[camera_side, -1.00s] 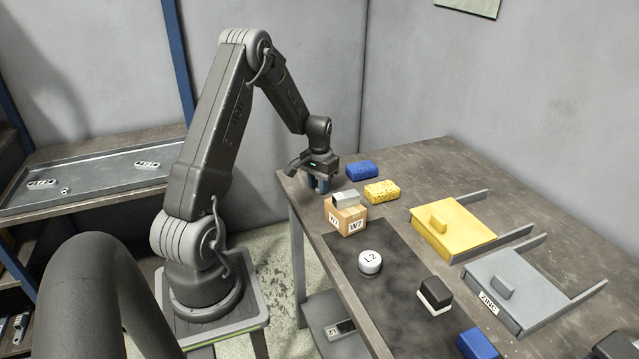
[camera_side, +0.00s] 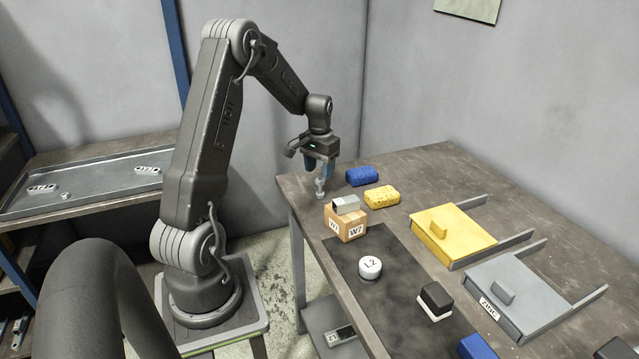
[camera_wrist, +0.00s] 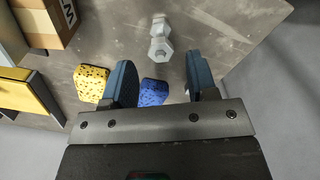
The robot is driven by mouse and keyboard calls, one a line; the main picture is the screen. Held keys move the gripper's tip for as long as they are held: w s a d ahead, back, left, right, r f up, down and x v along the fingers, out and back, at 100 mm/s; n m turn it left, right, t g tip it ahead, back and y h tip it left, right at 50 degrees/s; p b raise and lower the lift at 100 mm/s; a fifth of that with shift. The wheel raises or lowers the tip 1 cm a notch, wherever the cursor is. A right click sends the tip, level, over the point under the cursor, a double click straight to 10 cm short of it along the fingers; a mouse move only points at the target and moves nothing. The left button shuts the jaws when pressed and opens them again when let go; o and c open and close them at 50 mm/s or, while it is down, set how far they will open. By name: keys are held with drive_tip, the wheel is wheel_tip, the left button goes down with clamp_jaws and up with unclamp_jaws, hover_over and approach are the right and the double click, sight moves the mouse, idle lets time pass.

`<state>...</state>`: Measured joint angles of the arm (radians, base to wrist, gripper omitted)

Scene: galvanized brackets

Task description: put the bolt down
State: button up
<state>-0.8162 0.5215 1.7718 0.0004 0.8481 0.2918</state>
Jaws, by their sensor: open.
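The grey metal bolt (camera_side: 320,188) stands upright at the left end of the workbench, near its edge. In the wrist view the bolt (camera_wrist: 160,42) shows a hexagonal part facing the camera, and it lies ahead of the gap between my fingers. My gripper (camera_side: 318,168) is just above the bolt, pointing down. Its blue fingers (camera_wrist: 161,64) are spread apart with nothing held between them.
A blue sponge (camera_side: 361,176) and a yellow sponge (camera_side: 382,196) lie right of the bolt.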

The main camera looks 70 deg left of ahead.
sight(320, 178)
wheel_tip(320, 178, up, 5)
drive_tip(key=shift+f, duration=0.1)
drive_tip(key=s+d+r+m+t, duration=0.1)
drive_tip(key=d+r, duration=0.3)
drive_tip(key=d, duration=0.3)
drive_tip(key=d+r+m+t+y, duration=0.1)
drive_tip(key=d+r, duration=0.2)
drive_tip(key=d, duration=0.4)
drive_tip(key=s+d+r+m+t, duration=0.1)
drive_tip(key=d+r, duration=0.3)
drive_tip(key=d, duration=0.2)
drive_tip(key=s+d+r+m+t+h, duration=0.1)
drive_tip(key=s+d+m+t, duration=0.1)
drive_tip(key=s+d, duration=0.9)
drive_tip(key=d+m, duration=0.1)
drive_tip(key=d, duration=0.1)
drive_tip(key=shift+s+d+r+t, duration=0.15)
drive_tip(key=shift+s+d+t, duration=0.15)
drive_tip(key=shift+d, duration=0.1)
